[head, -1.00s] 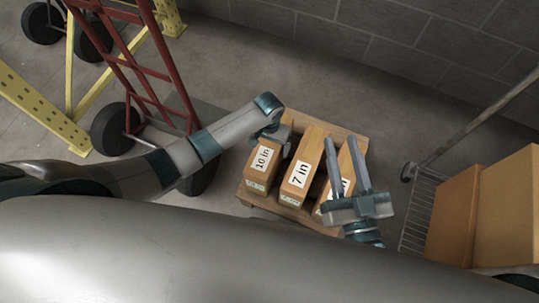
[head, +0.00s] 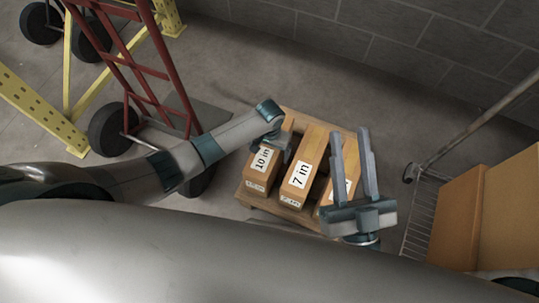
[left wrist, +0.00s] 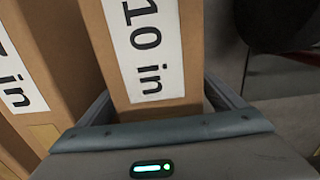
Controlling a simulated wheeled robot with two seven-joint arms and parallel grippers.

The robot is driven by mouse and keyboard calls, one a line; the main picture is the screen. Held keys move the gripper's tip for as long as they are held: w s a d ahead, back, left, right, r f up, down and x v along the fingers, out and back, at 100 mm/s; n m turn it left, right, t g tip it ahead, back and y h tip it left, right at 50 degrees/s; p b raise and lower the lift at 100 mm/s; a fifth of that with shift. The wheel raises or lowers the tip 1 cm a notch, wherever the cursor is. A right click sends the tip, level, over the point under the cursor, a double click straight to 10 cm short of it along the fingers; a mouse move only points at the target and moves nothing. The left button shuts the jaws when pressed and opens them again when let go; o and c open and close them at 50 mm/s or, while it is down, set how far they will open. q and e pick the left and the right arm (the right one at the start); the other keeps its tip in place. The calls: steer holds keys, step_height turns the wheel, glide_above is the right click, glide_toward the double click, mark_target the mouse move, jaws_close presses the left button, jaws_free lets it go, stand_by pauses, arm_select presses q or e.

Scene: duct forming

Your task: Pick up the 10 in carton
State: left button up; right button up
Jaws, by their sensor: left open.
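The 10 in carton (head: 259,170) is a narrow brown box with a white label, at the left of a wooden pallet (head: 246,198). My left gripper (head: 276,141) is over its upper part in the head view, mostly hidden by the wrist. In the left wrist view the 10 in carton (left wrist: 145,50) lies between the two fingers of my left gripper (left wrist: 158,105), which are open on either side of it. My right gripper (head: 356,165) is open, with two long fingers apart, above the right-hand carton, with nothing seen between them.
The 7 in carton (head: 302,172) stands just right of the 10 in carton, and another carton (head: 346,186) is partly hidden by my right gripper. A red hand truck (head: 150,60) is at left. A cart with large boxes (head: 459,215) is at right.

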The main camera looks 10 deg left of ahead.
arm_select(q)
steer(key=c, duration=1.7)
steer(key=shift+w+r, duration=0.1)
steer(key=c, duration=0.4)
steer(key=shift+r, duration=0.1)
arm_select(e)
steer(key=shift+w+f, duration=0.1)
steer(key=shift+f, duration=0.05)
